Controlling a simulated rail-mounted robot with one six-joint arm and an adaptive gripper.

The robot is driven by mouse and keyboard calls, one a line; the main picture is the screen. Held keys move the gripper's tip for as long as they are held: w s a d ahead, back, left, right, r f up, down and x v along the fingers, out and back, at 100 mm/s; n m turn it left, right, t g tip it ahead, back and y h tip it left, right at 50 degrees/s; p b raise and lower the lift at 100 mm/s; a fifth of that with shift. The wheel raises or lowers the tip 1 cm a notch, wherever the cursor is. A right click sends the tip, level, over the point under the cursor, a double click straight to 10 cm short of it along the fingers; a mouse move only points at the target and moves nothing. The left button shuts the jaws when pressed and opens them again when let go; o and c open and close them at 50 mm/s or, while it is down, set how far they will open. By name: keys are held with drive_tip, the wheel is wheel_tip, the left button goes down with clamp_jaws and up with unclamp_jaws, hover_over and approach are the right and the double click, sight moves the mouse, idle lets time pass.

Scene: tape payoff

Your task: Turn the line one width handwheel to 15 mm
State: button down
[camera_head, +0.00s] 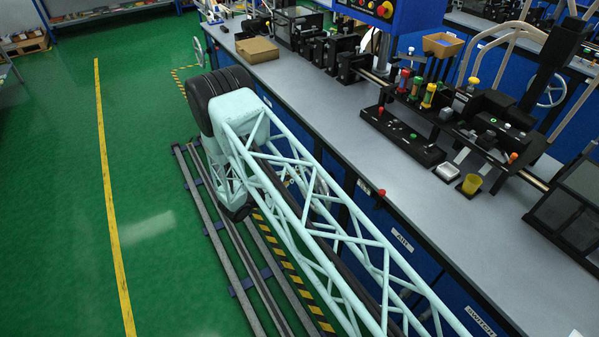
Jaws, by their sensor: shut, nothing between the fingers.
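A pale spoked handwheel (199,51) stands at the far left end of the long bench, over the green floor. Another spoked wheel (549,91) shows at the right, behind the bench-top machinery. I cannot tell which of them, if either, is the line one width handwheel, and no scale or mm reading is legible. My pale green lattice arm fills the middle foreground, with its dark rounded joint beside the bench edge. My gripper does not show.
Floor rails (205,225) run alongside. Green floor at left is clear.

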drive_tip(key=shift+w+a+f, duration=0.2)
drive_tip(key=shift+w+f, duration=0.15)
idle(1.2)
idle(0.7)
drive_tip(key=r+p+v, duration=0.2)
drive_tip(key=r+v, duration=0.1)
drive_tip(key=v, duration=0.9)
drive_tip(key=shift+s+d, duration=0.2)
drive_tip(key=c, duration=3.5)
unclamp_jaws()
